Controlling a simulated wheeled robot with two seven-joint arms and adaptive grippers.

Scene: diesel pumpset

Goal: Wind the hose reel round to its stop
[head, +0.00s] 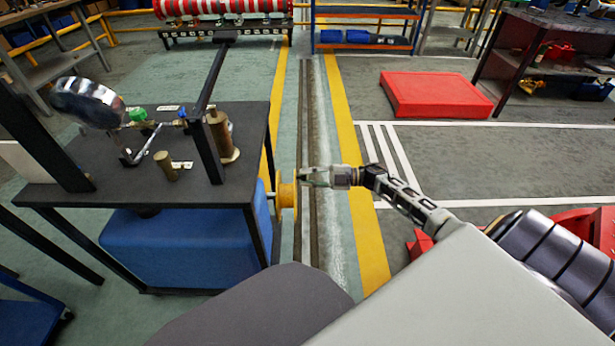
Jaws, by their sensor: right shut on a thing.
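A yellow hose reel (286,195) is mounted on the right side of the dark pump table, just below the level of its top. I see it nearly edge-on, so its face and crank handle cannot be made out. My right gripper (303,177) reaches in from the right and meets the reel's right side near its upper part. It is shut on what seems to be the reel's crank handle, which the fingers hide. My left gripper is not in view.
The floor between reel and mat is clear.

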